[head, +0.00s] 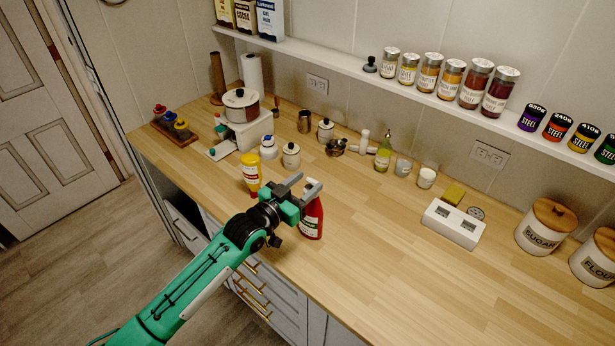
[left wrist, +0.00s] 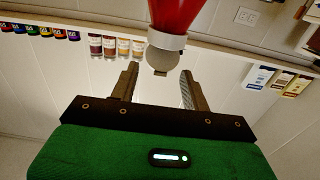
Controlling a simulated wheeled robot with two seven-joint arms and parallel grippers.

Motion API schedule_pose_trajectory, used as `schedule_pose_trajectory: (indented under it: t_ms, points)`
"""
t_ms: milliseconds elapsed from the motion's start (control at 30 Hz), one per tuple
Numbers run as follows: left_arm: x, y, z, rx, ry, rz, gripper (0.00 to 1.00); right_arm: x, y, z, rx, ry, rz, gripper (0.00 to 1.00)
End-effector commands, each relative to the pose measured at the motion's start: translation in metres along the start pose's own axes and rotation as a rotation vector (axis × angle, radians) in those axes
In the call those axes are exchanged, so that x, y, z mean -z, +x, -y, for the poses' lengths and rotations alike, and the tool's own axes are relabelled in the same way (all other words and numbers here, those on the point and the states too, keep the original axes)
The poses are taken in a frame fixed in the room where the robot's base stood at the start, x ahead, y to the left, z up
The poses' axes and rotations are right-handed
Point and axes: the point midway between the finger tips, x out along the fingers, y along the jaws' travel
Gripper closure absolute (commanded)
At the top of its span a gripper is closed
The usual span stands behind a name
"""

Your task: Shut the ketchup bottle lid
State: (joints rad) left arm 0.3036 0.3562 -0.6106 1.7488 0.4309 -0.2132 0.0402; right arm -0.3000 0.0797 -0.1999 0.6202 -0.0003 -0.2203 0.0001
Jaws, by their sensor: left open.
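The red ketchup bottle (head: 311,220) stands upright on the wooden counter near its front edge. Its top is hidden behind my left gripper (head: 303,184) in the head view. In the left wrist view the red bottle (left wrist: 176,14) comes in from the top edge, with a white collar and a rounded pale cap (left wrist: 163,52) pointing toward my gripper. My left gripper (left wrist: 159,78) is open and empty, its two fingers on either side of the cap's line, with the cap just at the fingertips. I cannot tell how far the lid stands open. My right gripper is not in view.
A yellow bottle (head: 251,175) stands just left of the ketchup. Behind are a white jar (head: 291,156), a green bottle (head: 383,154) and small cups. A white box (head: 453,223) lies to the right. The front middle of the counter (head: 400,280) is clear.

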Motion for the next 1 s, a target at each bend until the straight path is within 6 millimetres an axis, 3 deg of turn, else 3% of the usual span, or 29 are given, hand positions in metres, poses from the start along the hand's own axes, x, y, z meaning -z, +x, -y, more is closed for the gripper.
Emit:
schedule_pose_trajectory:
  t_ms: [167, 467, 667, 1000]
  points:
    - [0.001, 0.012, 0.000, 0.000, 0.001, 0.000, 0.53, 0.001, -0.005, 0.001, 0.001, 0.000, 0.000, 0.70]
    - [0.000, 0.014, 0.000, 0.000, 0.001, 0.000, 0.53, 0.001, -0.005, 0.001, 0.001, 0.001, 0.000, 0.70]
    - [0.000, 0.013, 0.000, 0.000, 0.002, 0.000, 0.89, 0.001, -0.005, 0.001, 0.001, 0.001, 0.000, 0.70]
    - [-0.005, 0.012, 0.000, 0.000, 0.001, -0.031, 0.89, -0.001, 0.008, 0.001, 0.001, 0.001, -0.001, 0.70]
